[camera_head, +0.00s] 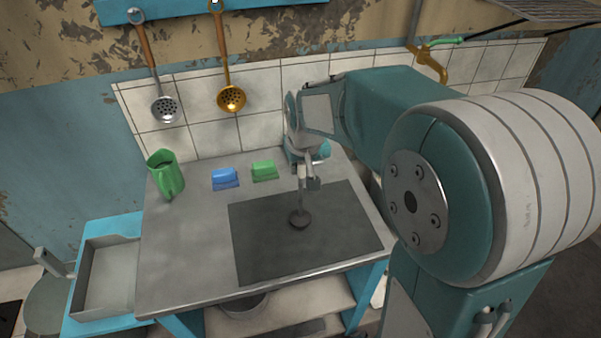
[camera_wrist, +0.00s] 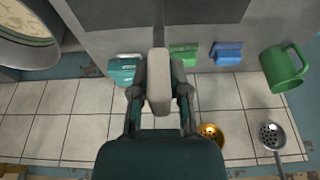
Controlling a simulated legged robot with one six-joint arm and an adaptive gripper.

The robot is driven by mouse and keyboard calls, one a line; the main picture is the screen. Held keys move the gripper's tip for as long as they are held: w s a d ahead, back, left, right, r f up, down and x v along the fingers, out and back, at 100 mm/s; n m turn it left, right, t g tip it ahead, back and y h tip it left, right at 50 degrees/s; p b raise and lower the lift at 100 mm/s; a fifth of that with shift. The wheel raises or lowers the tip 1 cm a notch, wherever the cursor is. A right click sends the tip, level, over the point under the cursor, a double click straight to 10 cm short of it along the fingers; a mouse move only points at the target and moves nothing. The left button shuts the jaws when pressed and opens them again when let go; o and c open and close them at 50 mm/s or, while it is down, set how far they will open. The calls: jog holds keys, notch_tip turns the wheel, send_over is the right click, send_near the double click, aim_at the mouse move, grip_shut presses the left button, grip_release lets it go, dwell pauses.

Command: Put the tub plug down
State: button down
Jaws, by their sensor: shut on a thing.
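The plug's round end is not clear there.
A green jug (camera_head: 166,175), a blue block (camera_head: 225,178) and a green block (camera_head: 264,170) stand along the table's back left. A teal object (camera_wrist: 122,72) is also near the back edge. Two ladles hang on the tiled wall. The mat around the plug is clear.

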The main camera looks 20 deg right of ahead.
jog(key=shift+f, duration=1.25)
jog(key=shift+s+f, duration=0.1)
jog(key=c, duration=0.6)
grip_release()
jog(key=v, duration=1.2)
jog(key=s+t, duration=0.2)
jog(key=s, duration=1.7)
jog(key=shift+d+f, duration=0.25)
jog(key=shift+f, duration=0.15)
